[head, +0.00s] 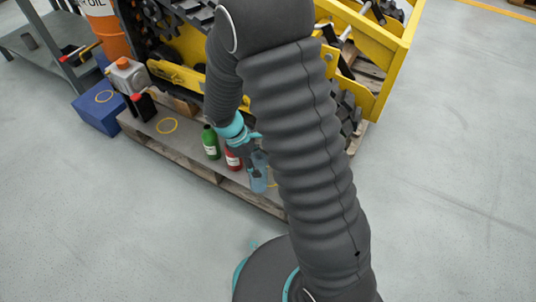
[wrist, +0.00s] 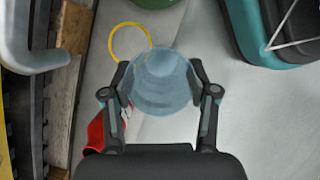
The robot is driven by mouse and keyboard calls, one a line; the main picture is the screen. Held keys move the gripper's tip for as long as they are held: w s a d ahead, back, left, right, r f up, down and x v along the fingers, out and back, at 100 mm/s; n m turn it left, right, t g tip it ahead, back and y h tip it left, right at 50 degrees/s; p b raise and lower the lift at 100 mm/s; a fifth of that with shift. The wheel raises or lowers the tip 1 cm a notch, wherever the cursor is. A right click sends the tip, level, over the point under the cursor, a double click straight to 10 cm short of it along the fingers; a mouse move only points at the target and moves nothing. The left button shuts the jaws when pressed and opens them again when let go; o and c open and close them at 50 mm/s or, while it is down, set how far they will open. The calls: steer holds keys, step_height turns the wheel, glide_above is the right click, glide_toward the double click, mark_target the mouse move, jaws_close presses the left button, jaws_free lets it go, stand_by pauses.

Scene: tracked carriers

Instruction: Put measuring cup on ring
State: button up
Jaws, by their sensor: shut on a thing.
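The measuring cup (head: 258,181) is a translucent blue cup. My gripper (head: 256,163) is shut on it, and it hangs near the front edge of the pallet. In the wrist view the cup (wrist: 160,82) sits between both fingers. A yellow ring (wrist: 111,42) lies beyond the cup there, partly covered by it. In the head view one yellow ring (head: 175,121) lies on the pallet board, another (head: 104,91) on a blue box, and part of a third (head: 274,184) shows just right of the cup.
A green bottle (head: 211,143) and a red bottle (head: 233,159) stand on the pallet (head: 200,168) left of the cup. A grey jug with an orange cap (head: 128,77) stands farther left. The floor in front is clear.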

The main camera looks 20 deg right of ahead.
steer(key=w+d+f+b, duration=0.1)
steer(key=w+d+f, duration=0.2)
steer(key=w+d, duration=0.1)
steer(key=shift+w+d+f, duration=0.3)
steer(key=shift+w+d, duration=0.1)
steer(key=shift+d, duration=0.05)
steer(key=shift+f, duration=0.15)
steer(key=o, duration=1.4)
steer(key=p+v, duration=0.2)
steer(key=v, duration=1.1)
steer(key=s+d+r+m+t+y, duration=0.3)
steer(key=s+r+m, duration=0.55)
steer(key=r, duration=0.65)
steer(key=s+r+m+t, duration=0.1)
steer(key=s+r, duration=0.1)
steer(key=s, duration=0.3)
steer(key=s+d+r+m+t, duration=0.1)
steer(key=s+r+m+t, duration=0.1)
steer(key=s, duration=0.3)
steer(key=s+r+m+t+y, duration=0.1)
steer(key=s+r+m, duration=0.1)
steer(key=s, duration=0.3)
steer(key=shift+s+d+r, duration=0.1)
steer(key=shift+d, duration=0.2)
